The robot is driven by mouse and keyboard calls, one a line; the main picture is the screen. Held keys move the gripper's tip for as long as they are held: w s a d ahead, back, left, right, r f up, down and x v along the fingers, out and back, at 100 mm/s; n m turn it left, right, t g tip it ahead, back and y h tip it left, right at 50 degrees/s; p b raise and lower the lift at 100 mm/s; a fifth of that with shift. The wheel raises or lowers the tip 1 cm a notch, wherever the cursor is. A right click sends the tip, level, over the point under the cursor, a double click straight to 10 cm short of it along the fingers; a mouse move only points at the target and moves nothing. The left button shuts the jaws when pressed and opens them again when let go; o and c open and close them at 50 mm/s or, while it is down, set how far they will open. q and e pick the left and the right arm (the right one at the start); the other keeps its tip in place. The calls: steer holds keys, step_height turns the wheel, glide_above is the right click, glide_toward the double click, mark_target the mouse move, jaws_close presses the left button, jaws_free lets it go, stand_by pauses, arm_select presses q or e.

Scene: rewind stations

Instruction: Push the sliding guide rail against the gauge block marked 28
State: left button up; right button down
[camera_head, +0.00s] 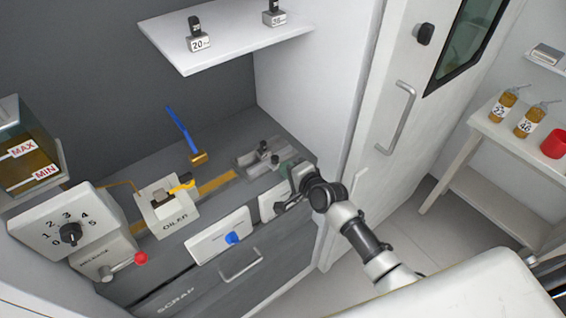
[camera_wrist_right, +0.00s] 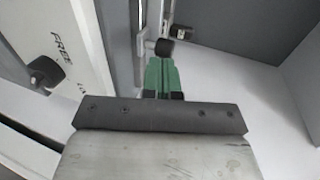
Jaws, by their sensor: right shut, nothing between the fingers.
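The sliding guide rail appears to be part of the grey metal fixture (camera_head: 262,158) on the bench, with small dark knobs on top. My right gripper (camera_head: 287,167) is just right of it, its green fingers shut and empty. In the right wrist view the shut fingers (camera_wrist_right: 162,75) point at a black knob (camera_wrist_right: 165,47) on a metal bar; contact cannot be told. I cannot make out a gauge block marked 28. One block (camera_head: 198,42) on the shelf reads 20; another (camera_head: 273,17) has a label that looks like 36. My left gripper is not in view.
A panel marked FREE (camera_wrist_right: 75,60) with a black-knobbed lever (camera_wrist_right: 45,72) is beside the gripper. A blue-handled tool (camera_head: 183,132), oiler (camera_head: 165,208) and dial box (camera_head: 70,222) are left. The white shelf (camera_head: 225,40) hangs above; a cabinet wall (camera_head: 310,95) stands right.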

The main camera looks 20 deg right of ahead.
mark_target(277, 160)
steer(key=shift+w+a, duration=0.2)
steer(key=shift+w, duration=0.3)
steer(key=shift+w+a, duration=0.2)
steer(key=shift+w, duration=0.3)
steer(key=shift+w+a, duration=0.25)
steer(key=shift+w, duration=0.65)
steer(key=shift+s, duration=0.1)
